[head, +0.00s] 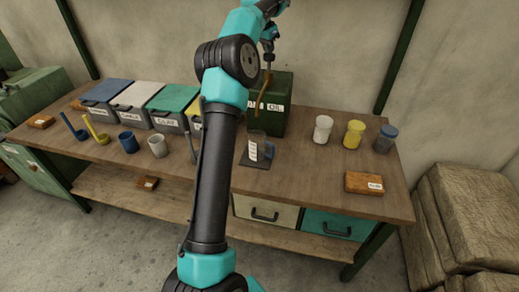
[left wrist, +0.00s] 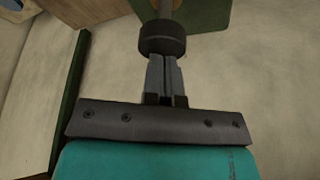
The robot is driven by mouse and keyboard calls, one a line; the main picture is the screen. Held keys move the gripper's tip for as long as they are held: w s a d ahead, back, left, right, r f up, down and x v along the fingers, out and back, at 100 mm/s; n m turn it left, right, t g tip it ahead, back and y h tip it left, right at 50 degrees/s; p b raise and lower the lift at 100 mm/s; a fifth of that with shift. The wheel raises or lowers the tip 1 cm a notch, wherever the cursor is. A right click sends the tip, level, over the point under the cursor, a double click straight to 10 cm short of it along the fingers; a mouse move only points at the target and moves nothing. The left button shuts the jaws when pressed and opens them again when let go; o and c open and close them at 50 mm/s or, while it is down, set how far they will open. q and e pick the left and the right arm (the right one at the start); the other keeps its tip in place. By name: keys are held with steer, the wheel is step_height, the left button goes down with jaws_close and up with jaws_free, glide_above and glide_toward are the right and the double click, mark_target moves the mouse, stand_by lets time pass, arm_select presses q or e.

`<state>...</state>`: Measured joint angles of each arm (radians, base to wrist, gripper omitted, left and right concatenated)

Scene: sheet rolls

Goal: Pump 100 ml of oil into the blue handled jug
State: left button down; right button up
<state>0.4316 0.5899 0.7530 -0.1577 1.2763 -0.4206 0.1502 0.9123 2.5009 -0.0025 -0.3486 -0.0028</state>
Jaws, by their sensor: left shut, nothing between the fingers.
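The clear jug with a blue handle (head: 253,149) and white markings stands on a dark mat (head: 247,164) in front of the green oil tank (head: 284,115). I cannot tell its oil level. A copper-coloured spout (head: 264,93) rises in front of the tank, below the pump. My left gripper (head: 269,30) is above the tank, pointing down. In the left wrist view its fingers (left wrist: 163,75) are shut and empty, their tips at the dark pump knob (left wrist: 162,38), which sits on a grey rod; contact looks likely but is not certain. My right gripper is out of view.
Lidded bins (head: 167,107), two ladles (head: 96,131) and cups (head: 157,147) stand on the left of the bench. White, yellow and dark blue-grey containers (head: 354,133) and a labelled wooden block (head: 363,183) are at the right. My left arm hides part of the bench's middle.

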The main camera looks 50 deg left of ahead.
mark_target(268, 57)
arm_select(q)
steer(key=shift+f, duration=2)
steer(key=shift+r, duration=2.65)
steer(key=shift+f, duration=0.55)
